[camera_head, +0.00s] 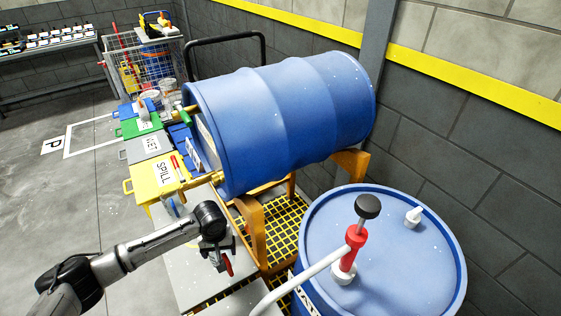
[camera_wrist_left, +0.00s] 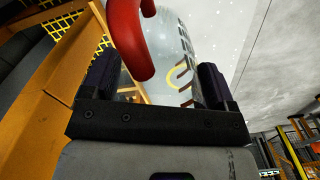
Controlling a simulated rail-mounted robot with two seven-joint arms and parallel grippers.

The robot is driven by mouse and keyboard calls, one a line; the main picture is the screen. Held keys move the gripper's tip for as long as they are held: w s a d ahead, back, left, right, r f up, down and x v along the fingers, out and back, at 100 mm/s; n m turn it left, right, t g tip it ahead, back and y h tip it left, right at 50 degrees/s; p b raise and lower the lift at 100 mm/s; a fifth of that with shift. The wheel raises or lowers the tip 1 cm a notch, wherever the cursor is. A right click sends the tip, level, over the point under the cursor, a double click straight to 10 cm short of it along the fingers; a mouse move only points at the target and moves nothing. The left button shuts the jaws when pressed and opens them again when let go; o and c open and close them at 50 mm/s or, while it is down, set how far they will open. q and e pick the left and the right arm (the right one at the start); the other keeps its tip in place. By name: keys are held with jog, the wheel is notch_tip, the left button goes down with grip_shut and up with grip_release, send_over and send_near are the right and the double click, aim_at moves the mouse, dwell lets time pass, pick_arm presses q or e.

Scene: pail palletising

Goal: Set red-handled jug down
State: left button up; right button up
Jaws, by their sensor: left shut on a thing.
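The red-handled jug is a clear vessel with dark lettering. In the left wrist view its red handle (camera_wrist_left: 136,45) and see-through body (camera_wrist_left: 178,45) stand between the two dark fingers. My left gripper (camera_wrist_left: 153,88) is shut on the jug. In the head view my left gripper (camera_head: 217,252) is low in front of the orange drum stand, above a pale grey surface (camera_head: 190,270). There only the jug's red handle (camera_head: 228,265) shows clearly; its body is mostly hidden. I cannot tell whether the jug touches the surface. My right gripper is not in view.
A blue drum (camera_head: 285,120) lies on an orange stand (camera_head: 250,218) beyond the gripper. An upright blue drum (camera_head: 415,270) with a red pump (camera_head: 355,237) stands at right. Yellow (camera_head: 146,188), grey and green boxes line the left. Open floor (camera_head: 70,200) is at left.

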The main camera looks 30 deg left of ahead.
pick_arm(q)
jog(key=shift+s, duration=0.35)
jog(key=s+d+r+m, duration=0.45)
jog(key=s+d, duration=0.35)
jog(key=d, duration=0.4)
jog(key=w+d+r+m+p, duration=0.1)
jog(key=w+d+r+m, duration=0.35)
jog(key=r, duration=0.65)
jog(key=w+d+r+n, duration=0.1)
jog(key=w+d+r, duration=0.15)
jog(key=r, duration=0.35)
jog(key=w+d+r, duration=0.1)
jog(key=w+r, duration=0.2)
jog(key=r, duration=0.3)
jog(key=s+r+p, duration=0.3)
jog(key=r+p, duration=0.8)
jog(key=p, duration=0.1)
jog(key=s+r+p, duration=0.3)
jog(key=r+p, duration=0.8)
jog(key=p, duration=0.2)
jog(key=s+r+p, duration=0.3)
jog(key=r+p, duration=0.8)
jog(key=p, duration=0.2)
jog(key=shift+a+r, duration=0.2)
jog(key=shift+r, duration=0.15)
jog(key=shift+s+d, duration=0.1)
jog(key=shift+s, duration=0.05)
